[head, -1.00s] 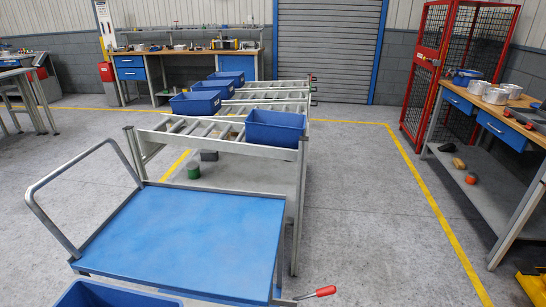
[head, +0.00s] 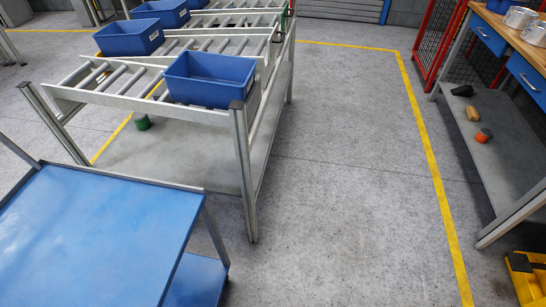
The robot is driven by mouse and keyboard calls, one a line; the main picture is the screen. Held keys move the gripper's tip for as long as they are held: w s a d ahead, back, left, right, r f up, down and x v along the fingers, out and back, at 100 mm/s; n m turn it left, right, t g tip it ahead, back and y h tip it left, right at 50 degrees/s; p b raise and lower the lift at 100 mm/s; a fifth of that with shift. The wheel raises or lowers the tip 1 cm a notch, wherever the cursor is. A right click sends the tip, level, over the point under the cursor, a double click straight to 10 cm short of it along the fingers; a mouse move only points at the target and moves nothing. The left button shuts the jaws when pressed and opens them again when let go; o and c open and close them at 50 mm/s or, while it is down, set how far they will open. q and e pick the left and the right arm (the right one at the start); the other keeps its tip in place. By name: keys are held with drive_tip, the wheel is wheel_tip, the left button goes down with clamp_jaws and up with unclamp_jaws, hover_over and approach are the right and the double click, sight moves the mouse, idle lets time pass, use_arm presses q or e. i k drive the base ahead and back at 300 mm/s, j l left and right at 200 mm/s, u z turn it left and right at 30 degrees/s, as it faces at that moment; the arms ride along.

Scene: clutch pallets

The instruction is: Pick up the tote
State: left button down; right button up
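A blue tote (head: 211,79) sits at the near right end of the roller rack (head: 150,104) in the head view. It looks empty and upright. More blue totes stand farther back on the rack, one at the left (head: 129,38) and another behind it (head: 160,13). Neither of my grippers shows in the head view, so I cannot see whether they are open or shut.
A blue-topped cart (head: 95,235) stands at the near left, in front of the rack. A workbench (head: 500,150) with metal parts stands at the right, with a yellow object (head: 528,275) near its foot. The grey floor (head: 350,200) between rack and bench is clear.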

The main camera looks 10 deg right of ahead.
sight(197, 77)
drive_tip(key=i+l+u, duration=0.2)
drive_tip(key=i+l, duration=0.2)
drive_tip(key=l, duration=0.25)
drive_tip(key=i+l+u, duration=0.15)
drive_tip(key=l, duration=0.2)
drive_tip(key=i+l+u, duration=0.1)
drive_tip(key=l, duration=0.25)
drive_tip(key=i, duration=0.1)
